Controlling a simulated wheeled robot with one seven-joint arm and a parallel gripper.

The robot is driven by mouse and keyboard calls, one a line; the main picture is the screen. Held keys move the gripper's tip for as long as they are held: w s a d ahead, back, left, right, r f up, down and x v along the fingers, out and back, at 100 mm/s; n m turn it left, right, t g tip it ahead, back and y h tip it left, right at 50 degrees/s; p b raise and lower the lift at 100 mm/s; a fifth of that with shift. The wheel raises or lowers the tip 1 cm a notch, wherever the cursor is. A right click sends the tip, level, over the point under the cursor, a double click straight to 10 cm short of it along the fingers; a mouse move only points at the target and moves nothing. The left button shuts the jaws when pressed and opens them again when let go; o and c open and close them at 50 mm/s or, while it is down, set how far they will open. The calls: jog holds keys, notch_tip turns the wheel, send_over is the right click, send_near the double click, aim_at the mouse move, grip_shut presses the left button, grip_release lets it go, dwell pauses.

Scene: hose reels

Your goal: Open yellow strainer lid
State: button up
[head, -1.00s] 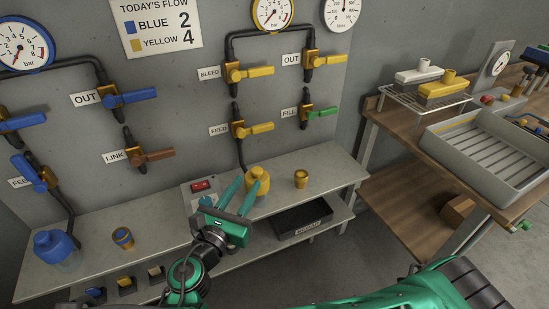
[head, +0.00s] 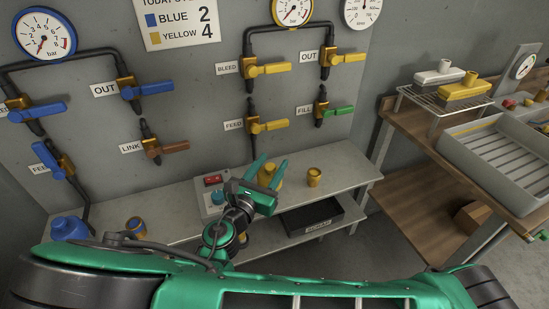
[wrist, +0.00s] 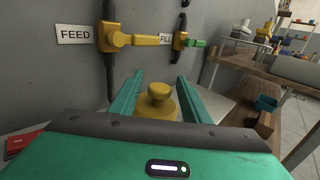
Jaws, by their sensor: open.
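The yellow strainer (head: 268,176) stands on the grey bench below the yellow FEED valve, partly hidden by my gripper. In the wrist view its yellow lid (wrist: 156,108) shows with a round knob (wrist: 159,91) on top, and the lid looks seated. My gripper (head: 272,163) is open, its green fingers pointing toward the wall. In the wrist view the gripper (wrist: 160,77) has one finger on each side of the lid and knob, with gaps showing. I cannot tell the exact height of the fingers relative to the knob.
A small yellow cup (head: 314,176) stands right of the strainer. A red-switch box (head: 213,181) is to its left. The yellow FEED valve handle (head: 269,126) and green FILL handle (head: 339,111) stick out above. A black tray (head: 309,219) sits on the lower shelf.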

jog(key=shift+x, duration=1.7)
